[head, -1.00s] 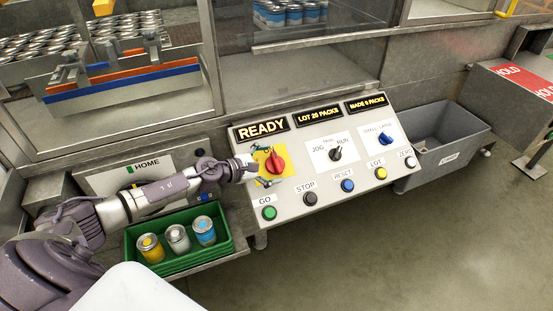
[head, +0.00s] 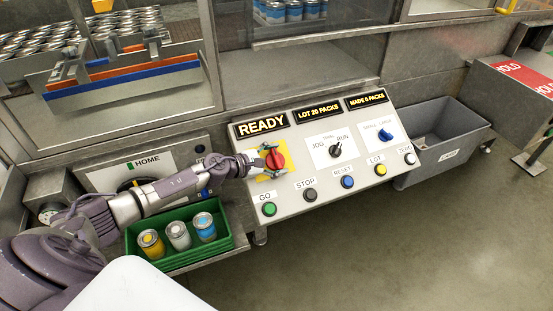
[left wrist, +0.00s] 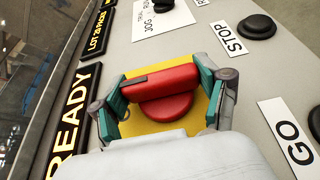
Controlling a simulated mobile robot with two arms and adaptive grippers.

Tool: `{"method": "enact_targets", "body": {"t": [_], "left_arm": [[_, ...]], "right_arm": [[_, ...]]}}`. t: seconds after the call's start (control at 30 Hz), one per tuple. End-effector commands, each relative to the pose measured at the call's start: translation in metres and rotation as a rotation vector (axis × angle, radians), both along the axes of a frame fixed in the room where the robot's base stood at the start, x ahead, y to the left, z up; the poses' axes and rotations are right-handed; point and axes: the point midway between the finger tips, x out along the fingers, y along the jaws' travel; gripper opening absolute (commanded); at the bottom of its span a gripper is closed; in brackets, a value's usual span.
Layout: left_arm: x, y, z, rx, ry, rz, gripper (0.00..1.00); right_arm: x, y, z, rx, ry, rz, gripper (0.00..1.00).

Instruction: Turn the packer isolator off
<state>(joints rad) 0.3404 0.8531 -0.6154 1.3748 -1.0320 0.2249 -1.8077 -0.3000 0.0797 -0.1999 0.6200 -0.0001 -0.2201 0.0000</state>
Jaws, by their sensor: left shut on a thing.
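The packer isolator is a red rotary knob on a yellow plate (head: 263,177) at the left of the sloped control panel, below the lit READY display (head: 261,126). My left gripper (head: 271,160) is at the knob. In the left wrist view, the red knob (left wrist: 165,106) sits between its two teal finger pads. The gripper (left wrist: 160,82) is shut on the ends of the knob's raised bar, and the bar lies across the picture with a slight tilt. The yellow plate (left wrist: 150,129) shows around it. My right gripper is not in view.
Close below the knob are the green GO button (head: 269,209) and black STOP button (head: 310,195). The JOG/RUN selector (head: 335,150) is to the right. A green tray (head: 185,262) with cans stands below my left arm. A grey bin (head: 436,166) is at right.

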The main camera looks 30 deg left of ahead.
Motion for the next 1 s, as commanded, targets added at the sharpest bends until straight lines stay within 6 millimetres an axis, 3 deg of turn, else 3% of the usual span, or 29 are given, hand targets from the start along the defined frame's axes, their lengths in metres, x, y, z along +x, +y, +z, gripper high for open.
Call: {"method": "enact_targets", "body": {"t": [0.37, 1.0], "left_arm": [[-0.001, -0.001, -0.002, -0.047, -0.053, 0.119, 0.40], [0.000, -0.002, -0.004, -0.231, -0.283, 0.630, 0.40]], "right_arm": [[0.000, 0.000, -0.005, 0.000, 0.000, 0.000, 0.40], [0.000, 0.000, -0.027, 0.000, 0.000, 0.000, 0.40]]}}
